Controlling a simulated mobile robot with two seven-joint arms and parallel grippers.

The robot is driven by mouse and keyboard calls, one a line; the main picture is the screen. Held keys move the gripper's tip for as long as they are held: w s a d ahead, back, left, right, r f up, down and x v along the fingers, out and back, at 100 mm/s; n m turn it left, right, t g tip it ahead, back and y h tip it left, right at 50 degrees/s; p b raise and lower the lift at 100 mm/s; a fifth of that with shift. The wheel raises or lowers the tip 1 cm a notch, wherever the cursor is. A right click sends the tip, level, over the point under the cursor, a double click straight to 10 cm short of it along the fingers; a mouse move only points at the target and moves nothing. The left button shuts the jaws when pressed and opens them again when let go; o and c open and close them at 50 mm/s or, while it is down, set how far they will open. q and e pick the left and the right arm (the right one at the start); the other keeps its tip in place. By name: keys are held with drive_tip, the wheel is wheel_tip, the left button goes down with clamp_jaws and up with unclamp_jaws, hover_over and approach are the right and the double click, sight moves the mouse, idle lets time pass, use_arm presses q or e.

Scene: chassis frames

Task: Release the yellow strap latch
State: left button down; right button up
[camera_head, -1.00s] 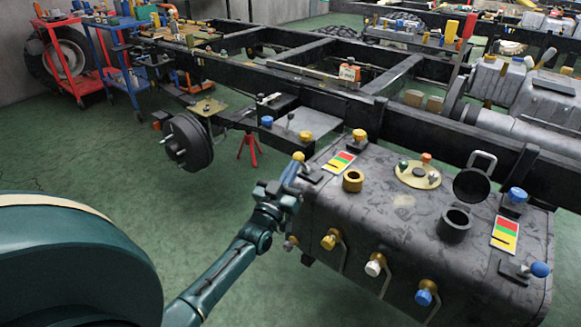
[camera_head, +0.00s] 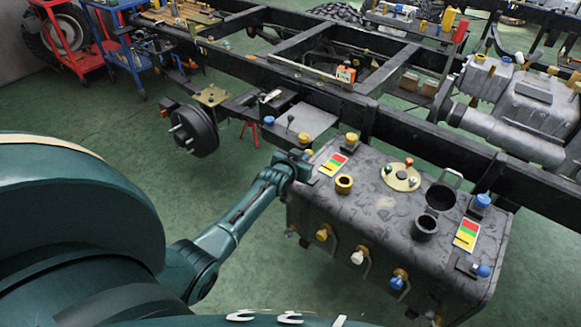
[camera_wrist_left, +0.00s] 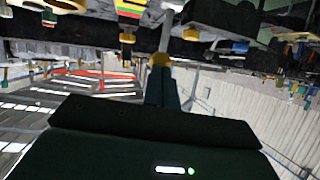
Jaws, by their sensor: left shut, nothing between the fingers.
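A black tank (camera_head: 386,208) hangs beside the chassis rail. A lever with a yellow ball knob (camera_head: 306,153) stands at its left end, beside a green, red and yellow label. The lever's lower part is hidden by my left gripper (camera_head: 297,165), which is at the tank's left top edge. In the left wrist view the yellow ball (camera_wrist_left: 160,59) is right at the tips of my left gripper (camera_wrist_left: 160,75), whose fingers are together and hold nothing. I cannot tell whether they touch the ball. My right gripper is out of view.
A blue-knobbed lever (camera_head: 481,270) is at the tank's right end. Yellow, white and blue valves (camera_head: 398,280) stick out along its front.

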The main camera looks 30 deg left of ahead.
use_arm(q)
drive_tip(key=shift+w+r+g+p, duration=0.3)
drive_tip(key=shift+r+g+p, duration=0.1)
drive_tip(key=shift+r+p, duration=0.4)
use_arm(e)
wheel_tip(320, 180, up, 2)
drive_tip(key=shift+r, duration=0.1)
